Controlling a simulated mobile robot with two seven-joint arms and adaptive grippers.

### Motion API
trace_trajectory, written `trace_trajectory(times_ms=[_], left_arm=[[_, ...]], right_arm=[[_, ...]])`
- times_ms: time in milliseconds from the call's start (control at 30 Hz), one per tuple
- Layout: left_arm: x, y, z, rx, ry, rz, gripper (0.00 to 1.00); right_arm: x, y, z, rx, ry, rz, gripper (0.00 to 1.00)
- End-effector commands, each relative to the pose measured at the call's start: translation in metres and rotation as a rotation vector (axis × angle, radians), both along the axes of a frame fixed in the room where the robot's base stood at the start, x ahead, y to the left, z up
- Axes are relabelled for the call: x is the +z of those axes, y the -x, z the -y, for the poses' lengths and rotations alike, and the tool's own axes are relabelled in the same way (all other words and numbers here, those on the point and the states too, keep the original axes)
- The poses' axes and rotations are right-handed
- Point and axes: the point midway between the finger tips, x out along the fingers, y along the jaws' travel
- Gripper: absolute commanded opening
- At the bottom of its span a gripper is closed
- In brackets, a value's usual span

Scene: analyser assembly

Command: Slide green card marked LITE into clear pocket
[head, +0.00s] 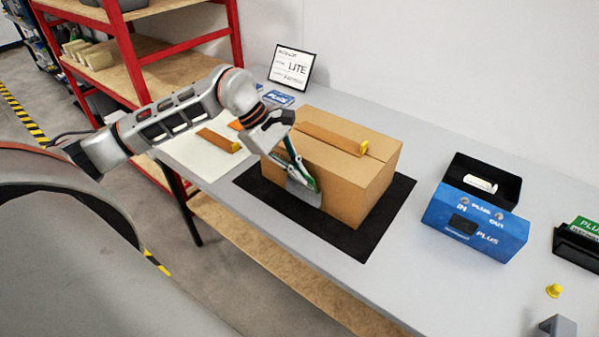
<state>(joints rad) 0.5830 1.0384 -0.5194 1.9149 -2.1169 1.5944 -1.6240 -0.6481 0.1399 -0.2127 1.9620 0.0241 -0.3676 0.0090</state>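A cardboard box (370,190) stands on a black mat (385,215). A greyish clear pocket (304,196) shows on its near face, partly covered by my gripper. My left gripper (301,177) points down at this face and appears shut on a thin green card (313,184). Little of the card shows, and its marking cannot be read. The card's lower part is at the pocket's top; I cannot tell how far inside it is. My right gripper is not in view.
An orange-brown strip with a yellow end (335,133) lies on the box. A framed LITE sign (292,67) stands behind. At right are a blue PLUS unit (475,226), a black tray (507,184), a black holder (575,247) with green PLUS cards and a yellow knob (554,291).

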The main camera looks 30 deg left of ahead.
Motion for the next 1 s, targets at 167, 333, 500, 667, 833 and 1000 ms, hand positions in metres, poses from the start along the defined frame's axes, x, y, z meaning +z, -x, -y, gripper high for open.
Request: trace_trajectory(times_ms=[167,333,500,667,833,1000], left_arm=[[-0.0029,-0.0004,-0.0002,0.0,0.0,0.0,0.0],[-0.0032,-0.0006,-0.0001,0.0,0.0,0.0,0.0],[-0.003,-0.0006,-0.0001,0.0,0.0,0.0,0.09],[-0.0029,-0.0011,-0.0003,0.001,-0.001,0.002,0.24],[-0.0027,-0.0015,-0.0006,0.002,0.0,0.003,0.24],[-0.0026,-0.0019,-0.0008,0.002,-0.001,0.004,0.24]], right_arm=[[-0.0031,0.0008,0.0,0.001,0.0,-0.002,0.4],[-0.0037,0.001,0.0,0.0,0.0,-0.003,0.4],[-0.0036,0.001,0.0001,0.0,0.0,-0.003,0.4],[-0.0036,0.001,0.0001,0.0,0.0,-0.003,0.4],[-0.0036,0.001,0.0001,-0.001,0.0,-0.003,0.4],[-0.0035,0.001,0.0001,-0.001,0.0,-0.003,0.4]])
